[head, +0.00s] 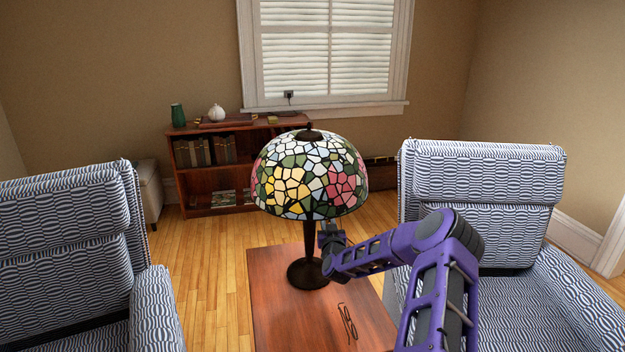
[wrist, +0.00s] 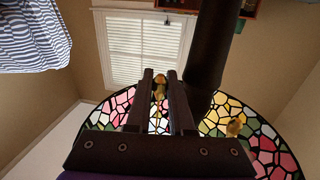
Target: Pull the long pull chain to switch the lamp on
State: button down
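The lamp has a stained-glass shade (head: 310,178) on a dark stem and round base (head: 309,273), standing on the small wooden table. In the wrist view, the shade (wrist: 270,145) fills the bottom and the dark stem (wrist: 212,45) rises at right. A gold-coloured pull on a chain, seemingly the long pull chain (wrist: 160,82), shows between the fingertips of my gripper (wrist: 160,76). A gap runs between the fingers; I see no clear grip on the chain. A second gold pull (wrist: 234,127) lies right of the fingers, close to the shade. In the head view, my gripper (head: 330,236) is beside the stem, below the shade.
Glasses (head: 347,322) lie on the table (head: 275,320) in front of the lamp. Striped armchairs stand at left (head: 60,250) and right (head: 490,180), close to the table. A low bookcase (head: 212,185) stands behind, under the window. Wooden floor (head: 215,255) is clear left of the table.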

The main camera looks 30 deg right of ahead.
jog(key=shift+f, duration=0.15)
jog(key=shift+f+b, duration=0.45)
jog(key=shift+f, duration=0.05)
jog(key=c, duration=1.1)
grip_release()
jog(key=p+v, duration=0.1)
jog(key=v, duration=1.6)
jog(key=shift+s, duration=0.3)
